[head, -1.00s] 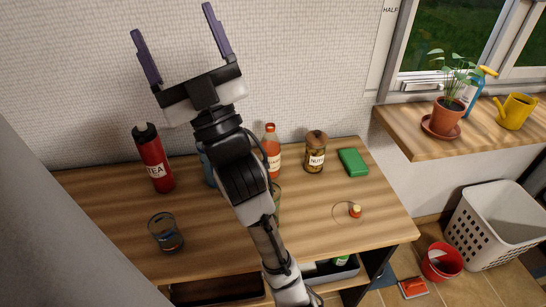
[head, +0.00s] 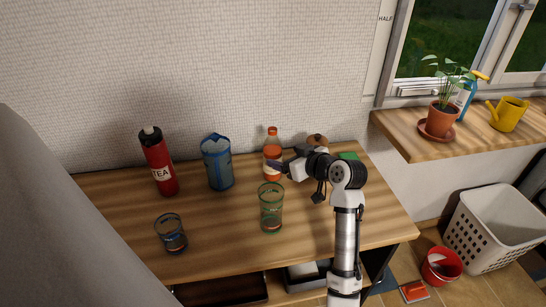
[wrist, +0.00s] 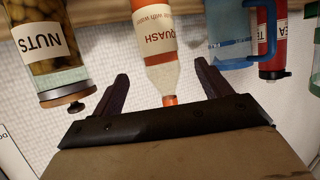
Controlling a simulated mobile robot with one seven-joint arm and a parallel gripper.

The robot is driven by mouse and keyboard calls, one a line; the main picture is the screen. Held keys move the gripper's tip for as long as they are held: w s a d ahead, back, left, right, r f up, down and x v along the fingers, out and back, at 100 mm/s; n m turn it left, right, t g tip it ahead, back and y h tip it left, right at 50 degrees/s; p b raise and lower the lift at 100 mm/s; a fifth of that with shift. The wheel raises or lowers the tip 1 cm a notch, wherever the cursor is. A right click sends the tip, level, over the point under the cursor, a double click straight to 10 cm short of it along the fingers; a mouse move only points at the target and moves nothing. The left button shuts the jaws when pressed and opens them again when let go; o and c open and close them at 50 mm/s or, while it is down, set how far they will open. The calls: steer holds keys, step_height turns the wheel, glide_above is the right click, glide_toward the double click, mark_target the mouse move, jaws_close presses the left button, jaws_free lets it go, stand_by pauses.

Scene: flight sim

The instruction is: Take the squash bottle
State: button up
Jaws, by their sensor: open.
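The squash bottle (head: 272,146) stands upright at the back of the wooden table, with orange drink, a white label and an orange cap. In the wrist view the squash bottle (wrist: 157,42) appears upside down. My gripper (wrist: 163,88) is open there, with one dark finger on each side of the bottle's neck and cap in the picture; no contact shows. In the head view my gripper (head: 283,167) is low beside the bottle, and its fingertips are partly hard to make out.
A nuts jar (wrist: 40,45) stands on one side of the bottle, a blue jug (head: 217,164) on the other. A tall glass (head: 271,208) is in front. A red tea flask (head: 158,162) and short glass (head: 171,234) are farther left.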

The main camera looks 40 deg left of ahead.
mark_target(279, 154)
steer(key=x, duration=0.3)
steer(key=shift+a+p, duration=0.3)
steer(key=p+x, duration=0.2)
steer(key=x, duration=0.2)
steer(key=shift+w+a, duration=0.1)
steer(key=shift+a, duration=0.35)
steer(key=shift+w+a+f, duration=0.1)
steer(key=shift+a+f, duration=0.1)
steer(key=shift+a, duration=0.1)
steer(key=shift+c, duration=0.3)
steer(key=c, duration=1.2)
steer(key=shift+r, duration=0.1)
steer(key=shift+c, duration=0.6)
steer(key=shift+r, duration=0.1)
